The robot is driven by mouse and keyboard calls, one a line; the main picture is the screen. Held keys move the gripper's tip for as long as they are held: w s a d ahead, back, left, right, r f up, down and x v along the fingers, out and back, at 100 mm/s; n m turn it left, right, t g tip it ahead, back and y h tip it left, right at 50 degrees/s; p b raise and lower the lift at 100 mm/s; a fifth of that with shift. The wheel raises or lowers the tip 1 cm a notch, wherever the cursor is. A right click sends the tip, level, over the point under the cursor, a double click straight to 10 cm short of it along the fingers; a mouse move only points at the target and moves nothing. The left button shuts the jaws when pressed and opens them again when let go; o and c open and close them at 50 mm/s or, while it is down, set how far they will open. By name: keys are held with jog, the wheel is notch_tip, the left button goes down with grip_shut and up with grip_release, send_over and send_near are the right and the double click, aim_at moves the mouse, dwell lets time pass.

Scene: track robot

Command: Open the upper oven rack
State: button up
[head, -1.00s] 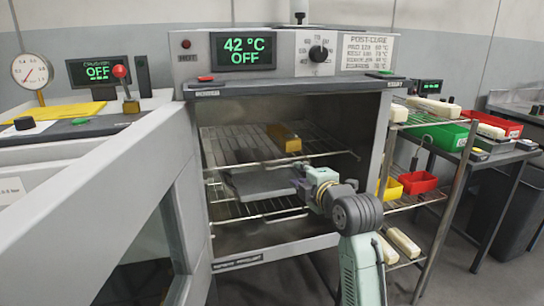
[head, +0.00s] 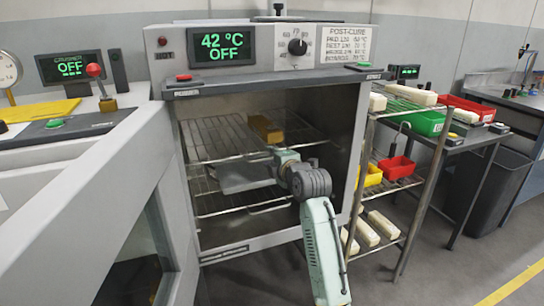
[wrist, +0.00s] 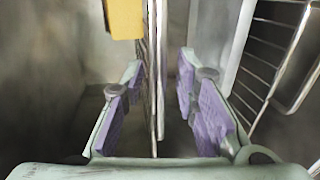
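The oven (head: 278,78) stands open. Its upper wire rack (head: 215,135) sits inside and holds a yellow block (head: 266,128). In the wrist view the block (wrist: 126,18) is at the upper left, and the rack's thin bars (wrist: 152,60) run upright in the picture between my fingers. My gripper (wrist: 158,85) is open, with purple pads on both sides of the bars and visible space to the right. In the head view my gripper (head: 284,161) is at the front of the upper rack, its fingertips not clearly visible.
The open oven door (head: 75,220) takes up the left. A wire shelf (head: 400,186) with bins and pale blocks stands close at right. Open floor lies at lower right.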

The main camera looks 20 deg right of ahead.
jog(key=shift+c, duration=0.5)
grip_shut()
dwell(0.4)
